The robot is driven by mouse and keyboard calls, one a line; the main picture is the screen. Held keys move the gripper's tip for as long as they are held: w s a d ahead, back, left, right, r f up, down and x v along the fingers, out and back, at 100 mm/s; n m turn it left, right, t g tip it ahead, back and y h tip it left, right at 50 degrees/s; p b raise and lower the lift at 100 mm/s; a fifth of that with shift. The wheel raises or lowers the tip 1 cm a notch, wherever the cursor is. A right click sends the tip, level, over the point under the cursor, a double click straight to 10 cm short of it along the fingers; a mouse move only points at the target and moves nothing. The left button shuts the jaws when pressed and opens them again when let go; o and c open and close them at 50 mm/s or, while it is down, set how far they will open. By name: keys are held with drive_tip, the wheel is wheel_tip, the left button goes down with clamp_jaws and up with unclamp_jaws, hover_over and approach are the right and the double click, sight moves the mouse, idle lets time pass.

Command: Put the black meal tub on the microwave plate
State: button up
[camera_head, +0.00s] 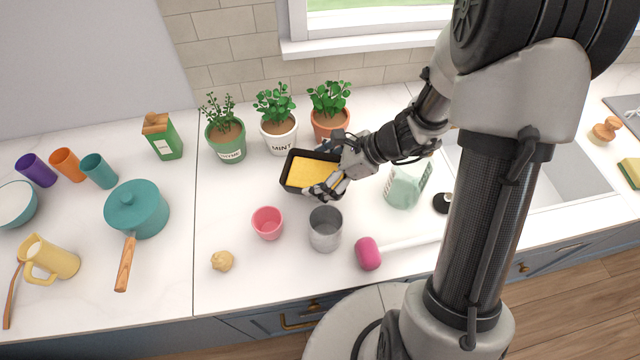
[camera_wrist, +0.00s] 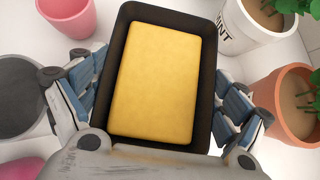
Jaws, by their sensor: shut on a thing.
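The black meal tub (camera_head: 291,184) is a rectangular black tray with a flat yellow filling. In the wrist view the tub (camera_wrist: 119,30) lies between my fingers, with its long sides toward them. My gripper (camera_head: 328,182) is shut on the tub near its right end in the head view. In the wrist view my gripper (camera_wrist: 160,108) has a finger on each side of the tub. The tub is in front of the potted herbs; its height over the counter is hard to tell. I see no microwave or microwave plate in either view.
A pink cup (camera_head: 267,223) and a grey metal cup (camera_head: 325,229) stand just in front of the tub. Behind it are the mint pot (camera_head: 279,137), a green pot (camera_head: 226,142) and a terracotta pot (camera_head: 330,122). A teal saucepan (camera_head: 137,209) stands left.

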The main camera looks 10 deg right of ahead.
sight(320, 181)
drive_tip(key=shift+f+b, duration=0.8)
drive_tip(key=shift+f, duration=1.25)
drive_tip(key=shift+f, duration=0.2)
drive_tip(key=o, duration=1)
drive_tip(key=shift+o, duration=0.8)
drive_tip(key=shift+r, duration=0.15)
